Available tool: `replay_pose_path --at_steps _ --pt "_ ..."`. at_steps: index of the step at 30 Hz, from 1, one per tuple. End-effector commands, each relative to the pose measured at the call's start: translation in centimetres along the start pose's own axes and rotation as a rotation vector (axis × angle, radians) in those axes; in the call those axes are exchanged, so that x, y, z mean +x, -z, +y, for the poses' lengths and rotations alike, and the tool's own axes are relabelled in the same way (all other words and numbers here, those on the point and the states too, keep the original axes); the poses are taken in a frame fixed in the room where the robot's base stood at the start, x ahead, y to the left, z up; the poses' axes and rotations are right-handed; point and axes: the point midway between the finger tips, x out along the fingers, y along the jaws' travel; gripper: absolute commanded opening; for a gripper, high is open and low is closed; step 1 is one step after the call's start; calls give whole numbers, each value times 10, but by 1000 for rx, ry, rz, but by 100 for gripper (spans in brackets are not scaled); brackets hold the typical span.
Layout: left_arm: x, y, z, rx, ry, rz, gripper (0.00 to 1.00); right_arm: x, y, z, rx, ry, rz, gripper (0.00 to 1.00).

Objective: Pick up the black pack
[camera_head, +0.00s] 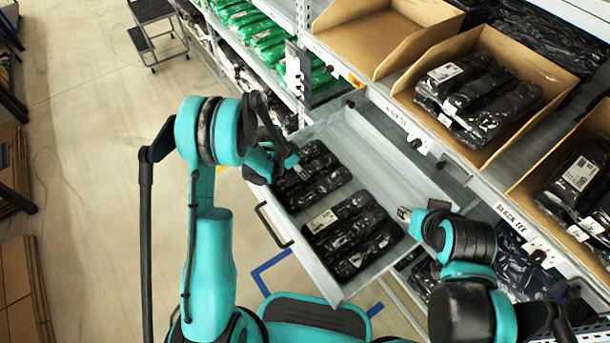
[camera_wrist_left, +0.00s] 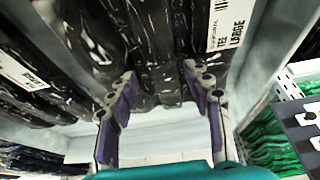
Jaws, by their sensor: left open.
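Several black packs (camera_head: 348,236) lie in two groups in the pulled-out drawer (camera_head: 372,160). One group (camera_head: 318,185) is at the drawer's left end, the other nearer its front right. My left gripper (camera_head: 286,168) is over the left group and hides part of it. In the left wrist view its two purple-padded fingers (camera_wrist_left: 160,80) are open, with a glossy black pack (camera_wrist_left: 155,55) just beyond and between the tips. Contact cannot be told. My right gripper (camera_head: 406,214) is by the drawer's right side, its jaws too small to read.
Cardboard boxes with black packs (camera_head: 478,95) stand on the shelf to the right, beside an empty cardboard box (camera_head: 385,35). Green packs (camera_head: 262,35) fill the shelf at the back. A step cart (camera_head: 155,30) stands on the floor. Open floor (camera_head: 95,120) lies to the left.

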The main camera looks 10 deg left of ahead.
Motion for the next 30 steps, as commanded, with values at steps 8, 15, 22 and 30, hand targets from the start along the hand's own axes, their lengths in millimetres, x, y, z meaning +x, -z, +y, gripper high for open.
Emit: replay_pose_path --at_steps 8,15,22,30 --pt "42 10 -2 1 0 -1 50 20 -14 0 0 0 0 40" --pt "46 11 -3 -1 1 0 50 20 -14 0 0 0 0 40" --pt "45 11 -3 -1 1 0 4 20 -14 0 0 0 0 40" --pt "45 12 -3 -1 1 0 4 20 -14 0 0 0 0 40"
